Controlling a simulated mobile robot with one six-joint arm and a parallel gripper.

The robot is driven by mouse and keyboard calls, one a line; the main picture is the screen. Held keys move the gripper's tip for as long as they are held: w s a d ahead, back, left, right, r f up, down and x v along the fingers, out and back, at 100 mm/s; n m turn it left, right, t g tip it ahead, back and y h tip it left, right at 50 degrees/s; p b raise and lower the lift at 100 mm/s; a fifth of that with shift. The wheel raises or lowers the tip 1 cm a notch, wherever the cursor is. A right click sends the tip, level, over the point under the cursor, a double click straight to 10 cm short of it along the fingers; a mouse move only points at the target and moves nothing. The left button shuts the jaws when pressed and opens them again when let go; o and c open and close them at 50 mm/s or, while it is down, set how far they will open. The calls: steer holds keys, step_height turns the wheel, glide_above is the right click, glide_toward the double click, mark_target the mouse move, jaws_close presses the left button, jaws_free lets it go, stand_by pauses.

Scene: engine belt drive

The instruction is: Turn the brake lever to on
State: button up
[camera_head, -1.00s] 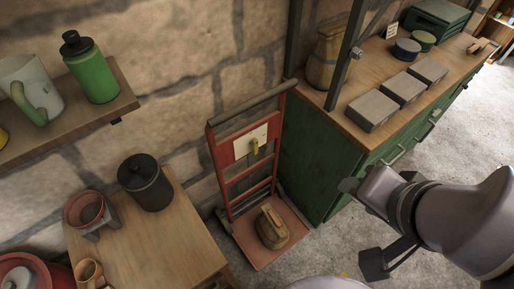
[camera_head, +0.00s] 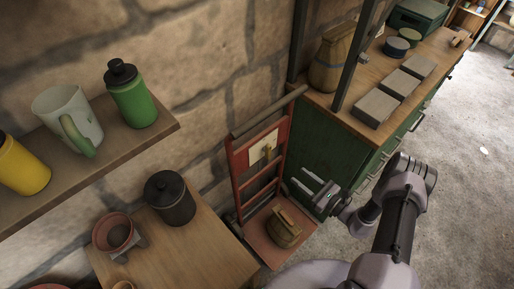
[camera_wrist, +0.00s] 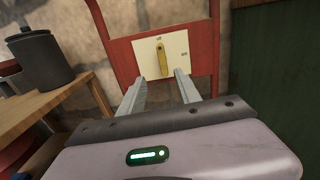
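The brake lever (camera_head: 267,152) is a small yellow handle on a cream plate (camera_head: 259,146) fixed to a red hand truck (camera_head: 240,166) that leans on the stone wall. In the wrist view the lever (camera_wrist: 162,60) stands upright on its plate (camera_wrist: 176,48), with small marks above it and to its right that are too small to read. My gripper (camera_head: 306,179) is open and empty, in front of the hand truck and apart from the lever. In the wrist view its two fingers (camera_wrist: 158,82) point towards the lever, just below it.
A brown basket-like object (camera_head: 284,228) sits on the hand truck's base. A green cabinet (camera_head: 325,150) stands close on the right. A wooden table (camera_head: 200,250) with a dark canister (camera_head: 171,200) stands left. A shelf (camera_head: 150,133) with a green bottle (camera_head: 131,96) is above it.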

mark_target(270, 154)
steer(key=shift+m+t+h, duration=0.3)
steer(key=shift+m+t, duration=0.1)
steer(key=shift+m, duration=0.1)
steer(key=b+x, duration=0.1)
steer(key=x, duration=0.4)
steer(key=f+b+x, duration=0.1)
steer(key=x, duration=0.5)
steer(key=f+b+x, duration=0.1)
steer(key=x, duration=0.5)
steer(key=shift+s+a+b, duration=0.15)
steer(key=shift+s+b, duration=0.05)
steer(key=shift+b, duration=0.15)
steer(key=shift+c, duration=0.2)
jaws_close()
